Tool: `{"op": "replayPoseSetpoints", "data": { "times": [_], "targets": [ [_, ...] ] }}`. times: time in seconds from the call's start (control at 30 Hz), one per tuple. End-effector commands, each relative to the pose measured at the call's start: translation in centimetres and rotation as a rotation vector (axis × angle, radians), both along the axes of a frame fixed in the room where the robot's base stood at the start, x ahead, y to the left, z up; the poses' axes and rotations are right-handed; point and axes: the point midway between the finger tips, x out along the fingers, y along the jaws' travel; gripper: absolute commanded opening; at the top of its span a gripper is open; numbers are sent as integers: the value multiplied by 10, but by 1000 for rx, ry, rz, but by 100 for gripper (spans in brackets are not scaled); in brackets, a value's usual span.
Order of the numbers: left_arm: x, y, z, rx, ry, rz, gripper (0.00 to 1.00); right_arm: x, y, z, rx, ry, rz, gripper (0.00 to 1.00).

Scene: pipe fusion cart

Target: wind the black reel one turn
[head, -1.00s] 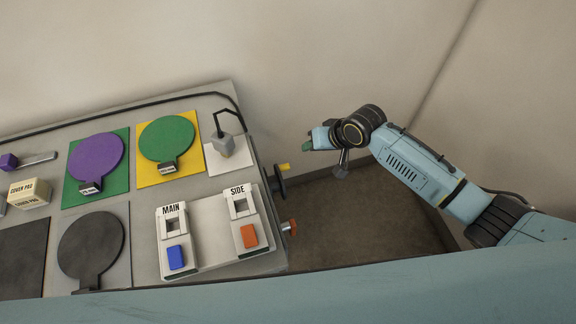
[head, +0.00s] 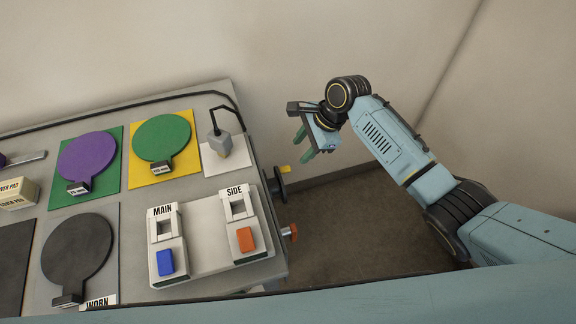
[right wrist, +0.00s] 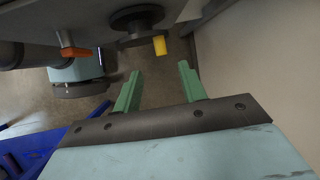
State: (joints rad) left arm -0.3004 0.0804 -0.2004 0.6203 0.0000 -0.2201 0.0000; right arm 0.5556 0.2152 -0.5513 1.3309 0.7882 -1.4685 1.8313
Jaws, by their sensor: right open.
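The black reel (head: 279,184) is mounted on the right side of the cart, with a yellow handle (head: 285,169) sticking out. In the right wrist view the reel (right wrist: 137,22) is at the top centre, and its yellow handle (right wrist: 160,46) lies just beyond the gap between my fingers. My right gripper (head: 305,143) is open and empty, to the right of the reel and apart from it. Its green fingers also show in the right wrist view (right wrist: 160,70). My left gripper is out of view.
An orange-red handle (head: 291,232) sticks out of the cart's right side, nearer than the reel; it also shows in the right wrist view (right wrist: 75,52). The cart top (head: 196,187) carries coloured pads and a MAIN/SIDE switch panel (head: 205,268). Open floor (head: 350,220) lies right of the cart.

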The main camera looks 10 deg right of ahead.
Motion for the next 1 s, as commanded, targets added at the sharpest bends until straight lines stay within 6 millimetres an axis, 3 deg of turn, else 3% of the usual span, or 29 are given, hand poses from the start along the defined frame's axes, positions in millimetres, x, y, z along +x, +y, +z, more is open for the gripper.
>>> {"op": "replayPoseSetpoints", "data": {
  "times": [0.2, 0.43, 0.87, 1.0],
  "targets": [
    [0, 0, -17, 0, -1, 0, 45, 3, 20, -47, 0, -1, 2, 41],
    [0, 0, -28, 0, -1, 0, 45, 6, 34, -79, 0, -1, 3, 41],
    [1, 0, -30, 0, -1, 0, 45, 7, 39, -88, -1, -4, 3, 41],
    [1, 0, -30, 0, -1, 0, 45, 7, 39, -88, -1, -3, 2, 27]
  ]
}}
